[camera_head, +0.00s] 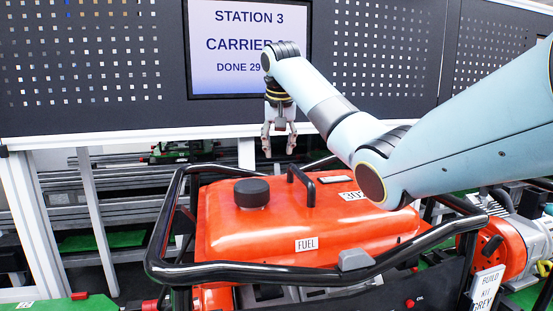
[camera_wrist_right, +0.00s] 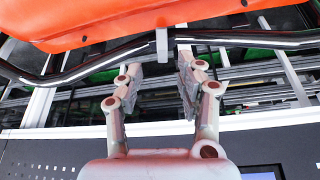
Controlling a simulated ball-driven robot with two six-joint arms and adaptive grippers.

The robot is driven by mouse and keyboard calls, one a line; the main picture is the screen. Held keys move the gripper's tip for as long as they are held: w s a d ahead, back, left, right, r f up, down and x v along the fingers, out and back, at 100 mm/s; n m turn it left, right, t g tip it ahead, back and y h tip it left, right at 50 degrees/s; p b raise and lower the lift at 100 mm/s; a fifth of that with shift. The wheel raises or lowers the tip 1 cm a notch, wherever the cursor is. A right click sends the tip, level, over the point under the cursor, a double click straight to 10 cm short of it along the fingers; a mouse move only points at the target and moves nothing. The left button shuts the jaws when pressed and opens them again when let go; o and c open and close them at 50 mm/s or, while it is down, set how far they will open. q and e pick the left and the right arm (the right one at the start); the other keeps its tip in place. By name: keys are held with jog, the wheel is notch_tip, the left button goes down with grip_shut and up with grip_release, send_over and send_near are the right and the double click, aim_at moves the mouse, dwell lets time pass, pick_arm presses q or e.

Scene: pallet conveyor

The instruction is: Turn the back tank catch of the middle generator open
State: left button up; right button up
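The middle generator has an orange fuel tank (camera_head: 300,222) inside a black tube frame (camera_head: 240,275), with a black cap and a FUEL label. A grey catch (camera_head: 355,260) sits on the near frame rail. In the right wrist view, a light grey catch (camera_wrist_right: 161,43) stands upright across the far frame rail at the tank's edge; the head view does not show it clearly. My right gripper (camera_head: 279,153) is open and empty behind the tank. In the wrist view its fingers (camera_wrist_right: 160,76) point toward that catch, with the catch in line with the gap between them. My left gripper is not in view.
A dark pegboard wall (camera_head: 80,60) with a station screen (camera_head: 235,20) stands behind. A black tank handle (camera_head: 302,185) rises from the tank top, below my right arm. Another orange machine (camera_head: 495,250) is at the right, near a BUILD KIT GREY sign (camera_head: 487,287).

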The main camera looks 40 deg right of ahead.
aim_at(277, 166)
jog(key=x, duration=0.4)
jog(key=shift+w+a+r+p, duration=0.1)
jog(key=shift+w+r+p, duration=0.05)
jog(key=shift+w+p, duration=0.2)
jog(key=shift+d+f, duration=0.15)
jog(key=shift+f, duration=0.35)
jog(key=shift+d+f, duration=0.15)
jog(key=shift+f, duration=0.35)
jog(key=shift+w+f, duration=0.15)
jog(key=shift+w, duration=0.05)
jog(key=shift+s, duration=0.1)
jog(key=c, duration=0.4)
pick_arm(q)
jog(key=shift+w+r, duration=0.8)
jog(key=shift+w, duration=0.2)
pick_arm(e)
grip_shut()
